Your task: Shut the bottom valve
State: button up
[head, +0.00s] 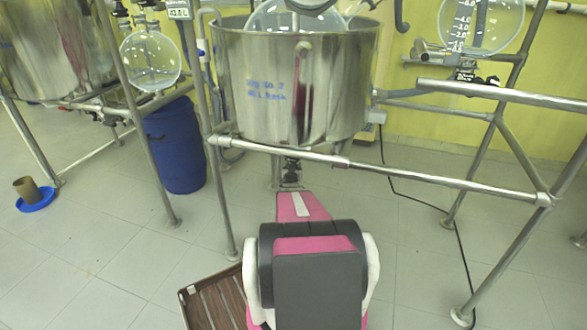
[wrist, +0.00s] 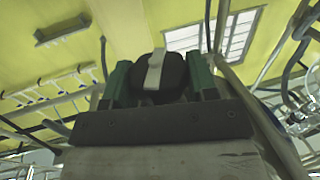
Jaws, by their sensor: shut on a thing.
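The steel vessel (head: 295,85) hangs in a pipe frame, with blue writing on its side. Its bottom valve (head: 291,172) is a small dark fitting under the vessel's base, partly hidden by my pink and black arm. In the wrist view, the two green fingers of my gripper (wrist: 160,80) stand on either side of a dark rounded piece with a pale strip, which looks like the valve handle (wrist: 155,68). My gripper is shut on it. The fingertips are hidden in the head view, and the handle's angle is hard to tell.
A horizontal frame rail (head: 400,173) crosses above my arm, with upright legs at both sides. A blue drum (head: 176,145) stands at the left. A brown slatted crate (head: 218,300) lies beside my arm. A black cable (head: 420,203) runs down at the right.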

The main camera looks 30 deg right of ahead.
dwell(0.4)
jog(key=o, duration=0.9)
jog(key=shift+s, duration=0.1)
jog(key=v, duration=1)
jog(key=shift+s+a, duration=0.25)
jog(key=shift+s, duration=0.05)
jog(key=shift+c, duration=0.6)
